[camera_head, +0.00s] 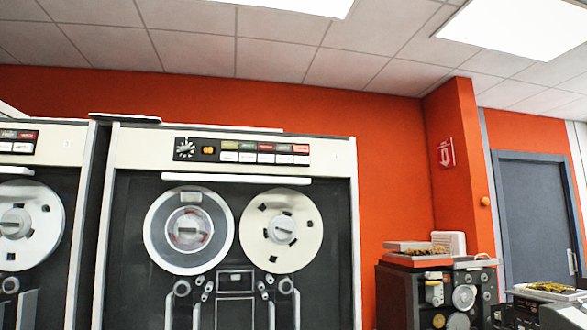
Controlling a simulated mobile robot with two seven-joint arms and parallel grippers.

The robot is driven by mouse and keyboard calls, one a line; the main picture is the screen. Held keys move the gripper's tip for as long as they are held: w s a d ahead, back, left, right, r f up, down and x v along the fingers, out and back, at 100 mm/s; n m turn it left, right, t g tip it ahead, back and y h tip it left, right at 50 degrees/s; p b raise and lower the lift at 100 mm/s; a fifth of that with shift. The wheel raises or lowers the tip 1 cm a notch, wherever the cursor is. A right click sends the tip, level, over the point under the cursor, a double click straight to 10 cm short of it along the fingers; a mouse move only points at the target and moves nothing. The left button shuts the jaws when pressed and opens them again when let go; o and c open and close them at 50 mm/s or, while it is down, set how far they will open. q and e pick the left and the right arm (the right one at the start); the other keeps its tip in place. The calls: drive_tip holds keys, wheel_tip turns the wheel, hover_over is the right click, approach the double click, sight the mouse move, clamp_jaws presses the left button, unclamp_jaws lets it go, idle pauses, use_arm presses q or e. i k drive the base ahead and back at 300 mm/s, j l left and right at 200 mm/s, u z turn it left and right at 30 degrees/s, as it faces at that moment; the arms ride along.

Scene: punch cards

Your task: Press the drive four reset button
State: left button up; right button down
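A large tape drive (130,152) with a cream frame and black front fills the middle. Its control panel (217,152) runs along the top, with a black dial (186,149), a small orange button (208,150), coloured label lights and a row of white buttons (265,158). The lettering is too small to read, so I cannot tell which button is reset or which drive number this is. Two tape reels, left (189,231) and right (281,231), sit below. Neither of my grippers is in view.
Another tape drive (60,146) stands at the left edge, with its own panel (17,141). At the right are a dark machine (400,292) with punch-card equipment on top, a lower machine (560,312), a blue-grey door (535,205) and an orange wall (395,160).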

sight(297, 160)
drive_tip(key=i+l+u, duration=0.1)
drive_tip(key=i, duration=0.35)
drive_tip(key=i+l+u, duration=0.1)
drive_tip(key=i+l, duration=0.25)
drive_tip(key=i, duration=0.05)
